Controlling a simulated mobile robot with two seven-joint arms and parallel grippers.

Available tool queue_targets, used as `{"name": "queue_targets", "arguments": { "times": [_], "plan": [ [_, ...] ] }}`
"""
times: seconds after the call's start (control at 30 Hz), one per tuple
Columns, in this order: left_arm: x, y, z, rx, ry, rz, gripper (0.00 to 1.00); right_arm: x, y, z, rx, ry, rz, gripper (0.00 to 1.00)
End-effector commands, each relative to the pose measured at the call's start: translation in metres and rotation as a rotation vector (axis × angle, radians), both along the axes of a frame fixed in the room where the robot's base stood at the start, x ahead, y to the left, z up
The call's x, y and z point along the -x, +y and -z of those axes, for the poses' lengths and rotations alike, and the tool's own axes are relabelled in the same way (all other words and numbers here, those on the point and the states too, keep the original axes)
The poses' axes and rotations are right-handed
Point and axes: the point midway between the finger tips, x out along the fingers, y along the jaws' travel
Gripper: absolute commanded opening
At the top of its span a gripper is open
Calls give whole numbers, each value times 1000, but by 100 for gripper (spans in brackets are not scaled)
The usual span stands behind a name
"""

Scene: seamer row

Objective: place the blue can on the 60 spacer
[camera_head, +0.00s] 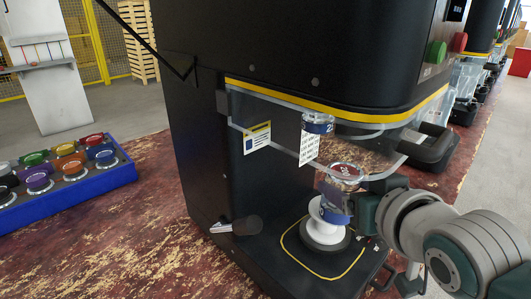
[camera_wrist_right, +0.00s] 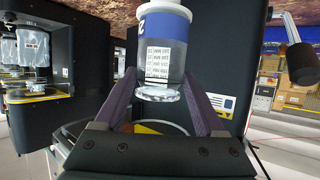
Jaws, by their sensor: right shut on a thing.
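The blue can (camera_head: 338,188), clear-walled with a blue band at its lower end and a lid on top, is upright at the seamer's work spot. My right gripper (camera_head: 351,203) is shut on it from the right. In the right wrist view, which is upside down, the can (camera_wrist_right: 163,52) shows its blue band and a printed label between my two fingers (camera_wrist_right: 163,100). The white spacer (camera_head: 316,212) stands on a dark round base, directly under or just behind the can. Whether can and spacer touch, I cannot tell. My left gripper is not in view.
The black seamer (camera_head: 290,45) rises over the can, with a clear yellow-edged guard (camera_head: 285,125) in front. A black knob (camera_head: 247,225) juts out at left. A blue tray (camera_head: 75,198) with several coloured-lid cans lies at far left. Another blue-banded shape (camera_head: 318,123) shows behind the guard.

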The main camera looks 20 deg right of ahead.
Motion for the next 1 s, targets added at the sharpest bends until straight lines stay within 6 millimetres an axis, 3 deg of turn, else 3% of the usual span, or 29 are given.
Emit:
{"name": "queue_targets", "arguments": {
  "times": [0.23,0.67,0.7,0.93,1.0],
  "plan": [
    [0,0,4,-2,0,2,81,-28,-6,0,0,-1,0,11],
    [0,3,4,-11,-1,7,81,-27,-5,6,0,1,0,11],
    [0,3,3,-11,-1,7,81,-27,-5,5,0,1,0,74],
    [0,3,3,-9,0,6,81,-27,-5,5,0,1,0,100],
    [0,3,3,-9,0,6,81,-27,-5,5,0,0,0,100]
  ]
}}
